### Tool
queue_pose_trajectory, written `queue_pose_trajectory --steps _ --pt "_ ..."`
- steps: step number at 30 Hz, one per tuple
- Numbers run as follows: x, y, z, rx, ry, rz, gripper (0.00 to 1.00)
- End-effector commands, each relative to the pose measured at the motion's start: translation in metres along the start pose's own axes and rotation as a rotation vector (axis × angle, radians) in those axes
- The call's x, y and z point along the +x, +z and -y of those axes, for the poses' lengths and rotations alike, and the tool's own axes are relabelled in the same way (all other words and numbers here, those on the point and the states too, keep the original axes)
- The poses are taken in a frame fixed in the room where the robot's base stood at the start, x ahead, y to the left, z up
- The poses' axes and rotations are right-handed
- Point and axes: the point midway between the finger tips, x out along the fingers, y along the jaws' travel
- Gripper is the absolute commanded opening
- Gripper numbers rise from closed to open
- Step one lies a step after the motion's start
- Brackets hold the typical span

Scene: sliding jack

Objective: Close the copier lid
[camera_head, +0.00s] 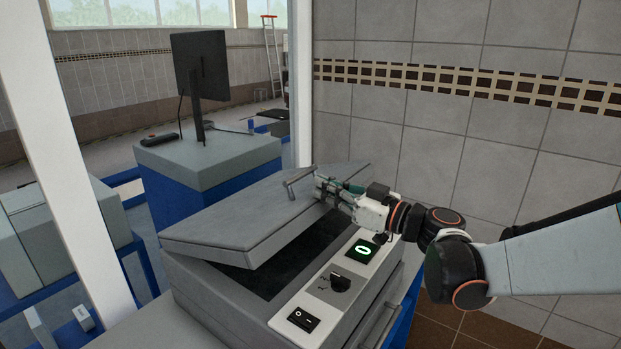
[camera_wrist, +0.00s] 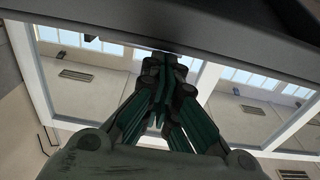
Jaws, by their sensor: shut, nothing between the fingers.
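The copier (camera_head: 225,290) stands in front of me. Its grey lid (camera_head: 240,218) is partly open, tilted at a low angle over the dark glass (camera_head: 290,262). A bar handle (camera_head: 298,180) sits on the lid near its far right end. My gripper (camera_head: 322,186) is shut and empty at the lid's right edge, close to the handle. I cannot tell whether it touches the lid. In the wrist view my fingers (camera_wrist: 163,78) are together, and a dark edge, apparently the lid (camera_wrist: 235,42), crosses above them.
The control panel (camera_head: 325,292) with a green display, a knob and a rocker switch lies along the copier's right side. A tiled wall (camera_head: 450,140) stands behind my arm. A monitor (camera_head: 200,68) stands on a blue-grey cabinet (camera_head: 210,165) behind. A white post (camera_head: 62,150) is at left.

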Motion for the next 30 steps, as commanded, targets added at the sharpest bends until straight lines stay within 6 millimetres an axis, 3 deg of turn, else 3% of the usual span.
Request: queue_pose_trajectory --steps 1,3,15,24,30 --pt "-0.008 0.022 -0.001 0.000 0.003 0.000 0.00" --pt "-0.015 0.040 -0.001 0.000 0.002 0.001 0.00" --pt "-0.039 0.120 0.000 0.001 0.000 0.001 0.00" --pt "-0.043 0.149 0.001 -0.002 0.000 0.006 0.00" --pt "-0.044 0.153 0.001 -0.001 0.000 0.004 0.00"
